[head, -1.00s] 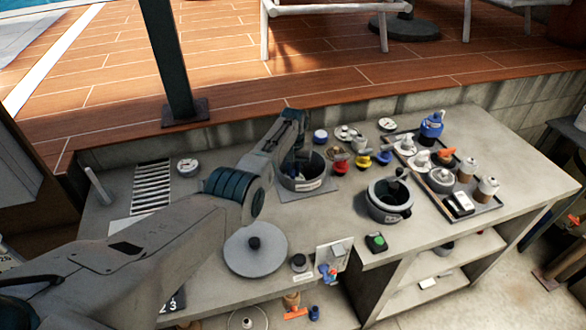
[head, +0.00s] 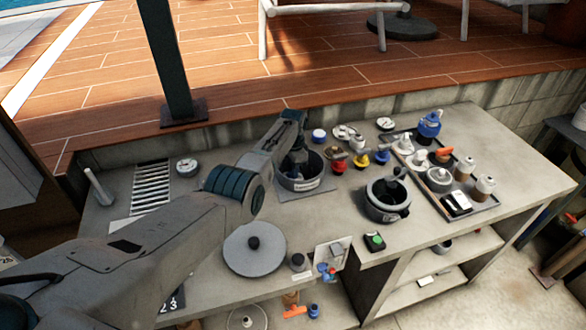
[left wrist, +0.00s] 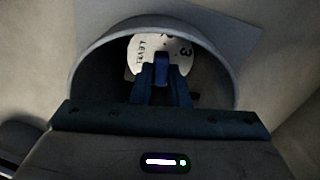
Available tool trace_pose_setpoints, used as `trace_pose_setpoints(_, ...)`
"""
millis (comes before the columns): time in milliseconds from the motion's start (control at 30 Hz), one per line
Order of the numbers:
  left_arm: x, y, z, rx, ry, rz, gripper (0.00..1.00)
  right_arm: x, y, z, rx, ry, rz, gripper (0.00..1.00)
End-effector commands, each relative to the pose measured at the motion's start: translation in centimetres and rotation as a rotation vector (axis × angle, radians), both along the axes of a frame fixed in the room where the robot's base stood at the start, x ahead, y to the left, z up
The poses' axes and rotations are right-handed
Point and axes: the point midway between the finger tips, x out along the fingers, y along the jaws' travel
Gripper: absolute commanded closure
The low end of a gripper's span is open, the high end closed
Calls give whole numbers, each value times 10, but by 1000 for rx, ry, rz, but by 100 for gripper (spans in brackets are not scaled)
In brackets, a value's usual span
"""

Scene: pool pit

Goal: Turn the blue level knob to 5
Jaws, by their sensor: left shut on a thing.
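The blue level knob (left wrist: 160,66) shows in the left wrist view, between my gripper's two fingertips. Behind it is a pale round dial (left wrist: 178,50) with the word LEVEL and a digit 3 near its right side. The dial sits deep inside a round grey pot (left wrist: 88,62), which is also in the head view (head: 302,185). My left gripper (head: 297,158) reaches down into this pot and is shut on the knob. In the left wrist view the fingers (left wrist: 160,84) hide part of the dial; I cannot read a pointer. My right gripper is not in view.
A second dark pot (head: 385,213) stands to the right. A round grey lid (head: 254,250) lies in front. A tray (head: 480,208) with bottles is at the right.

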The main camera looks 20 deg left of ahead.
Motion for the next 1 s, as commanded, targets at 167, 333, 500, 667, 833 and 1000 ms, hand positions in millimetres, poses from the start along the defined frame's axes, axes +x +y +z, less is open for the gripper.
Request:
trace_pose_setpoints(167,0,0,1,1,-2,-96,100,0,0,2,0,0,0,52)
trace_pose_setpoints(333,0,0,1,0,-2,-153,100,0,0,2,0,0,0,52)
trace_pose_setpoints(500,0,0,1,0,-2,-179,100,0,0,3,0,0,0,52)
trace_pose_setpoints(667,0,0,1,0,-4,-186,100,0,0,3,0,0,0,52)
trace_pose_setpoints(833,0,0,1,0,-4,-186,100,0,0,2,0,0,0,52)
trace_pose_setpoints(1000,0,0,1,0,-4,-185,70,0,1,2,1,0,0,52)
